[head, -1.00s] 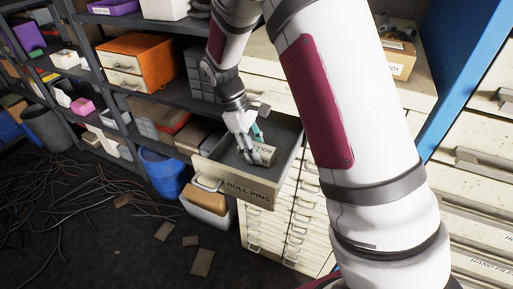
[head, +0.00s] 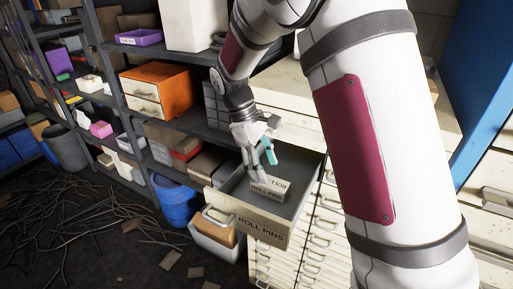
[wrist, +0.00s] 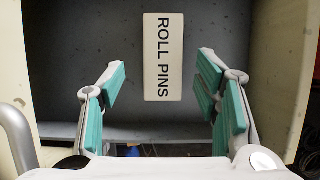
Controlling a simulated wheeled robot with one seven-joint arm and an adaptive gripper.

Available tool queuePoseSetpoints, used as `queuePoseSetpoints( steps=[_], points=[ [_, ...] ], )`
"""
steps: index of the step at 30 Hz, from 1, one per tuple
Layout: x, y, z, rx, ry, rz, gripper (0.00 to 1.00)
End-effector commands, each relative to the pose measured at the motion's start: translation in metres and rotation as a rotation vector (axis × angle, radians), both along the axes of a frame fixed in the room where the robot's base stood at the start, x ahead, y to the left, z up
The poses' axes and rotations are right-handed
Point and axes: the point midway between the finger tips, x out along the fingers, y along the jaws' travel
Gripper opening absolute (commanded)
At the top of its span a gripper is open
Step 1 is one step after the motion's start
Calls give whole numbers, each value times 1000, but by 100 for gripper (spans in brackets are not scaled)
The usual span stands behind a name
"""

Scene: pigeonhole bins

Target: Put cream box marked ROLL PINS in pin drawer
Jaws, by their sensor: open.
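The cream box marked ROLL PINS (head: 267,188) rests inside the open drawer labelled ROLL PINS (head: 262,229), on its grey floor. In the wrist view the box (wrist: 163,57) shows its label running lengthwise, with bare drawer floor (wrist: 90,50) around it. My gripper (head: 265,168) is just above and beside the box in the head view. In the wrist view my gripper (wrist: 160,95) has its teal-padded fingers spread wide, with nothing held between them. The box lies beyond the fingertips, apart from both.
The drawer sticks out from a cream cabinet of small drawers (head: 305,245). Dark shelves with an orange drawer unit (head: 158,92) stand at left. A blue bin (head: 175,200) and a white bin (head: 215,235) stand beside the drawer. Cables litter the floor.

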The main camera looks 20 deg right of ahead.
Motion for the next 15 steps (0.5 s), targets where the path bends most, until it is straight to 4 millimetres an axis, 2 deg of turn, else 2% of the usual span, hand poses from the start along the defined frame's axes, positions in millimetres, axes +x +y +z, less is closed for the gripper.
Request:
queuePoseSetpoints(
  steps=[6,15],
  points=[
    [14,12,38,1,-3,2,57],
    [15,17,66,4,-15,-11,57]
  ],
)
